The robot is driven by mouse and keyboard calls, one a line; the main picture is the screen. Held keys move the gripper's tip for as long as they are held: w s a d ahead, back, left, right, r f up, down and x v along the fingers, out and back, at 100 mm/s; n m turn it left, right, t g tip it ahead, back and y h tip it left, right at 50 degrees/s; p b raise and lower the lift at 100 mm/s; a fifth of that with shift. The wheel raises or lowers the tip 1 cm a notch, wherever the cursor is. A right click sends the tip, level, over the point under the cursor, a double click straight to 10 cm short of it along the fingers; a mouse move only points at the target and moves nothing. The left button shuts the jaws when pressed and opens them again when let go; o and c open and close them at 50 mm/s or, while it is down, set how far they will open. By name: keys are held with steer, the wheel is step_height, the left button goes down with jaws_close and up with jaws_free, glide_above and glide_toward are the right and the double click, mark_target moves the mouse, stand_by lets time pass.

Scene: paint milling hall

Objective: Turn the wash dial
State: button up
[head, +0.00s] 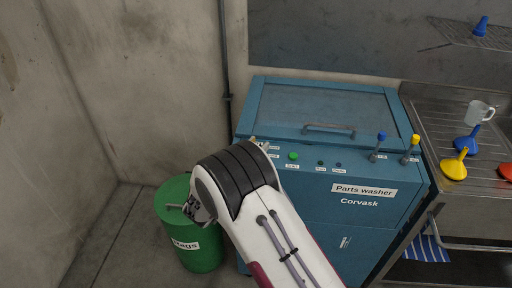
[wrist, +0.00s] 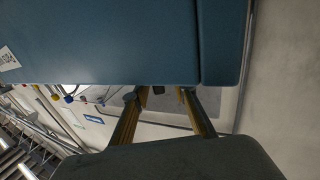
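The blue parts washer (head: 345,228) stands against the wall in the head view, with a row of small controls along its front top panel. A green button (head: 293,156) and two small dark knobs (head: 320,163) are clear of my arm. My wrist covers the panel's left end, where a label is partly hidden, and I cannot make out the wash dial for certain. Tan fingertips show just above my wrist there. In the wrist view my gripper (wrist: 160,92) has two yellowish fingers apart, with a small dark piece between the tips; I cannot tell what it is.
A blue lever (head: 381,137) and a yellow lever (head: 415,141) stand at the panel's right. The lid handle (head: 329,128) is behind the controls. A green rag bin (head: 203,251) stands left of the washer. A steel sink (head: 435,113) with funnels and a jug is at right.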

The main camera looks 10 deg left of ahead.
jaws_close()
steer(key=shift+w+r+m+g+h, duration=0.1)
steer(key=shift+m+g+h, duration=0.7)
steer(key=shift+m+h, duration=0.45)
steer(key=shift+m+g+h, duration=0.95)
steer(key=shift+g+h, duration=0.15)
steer(key=shift+h, duration=0.55)
jaws_free()
steer(key=shift+s+a, duration=0.1)
steer(key=shift+s, duration=0.1)
steer(key=v, duration=1.1)
steer(key=shift+s+a, duration=0.25)
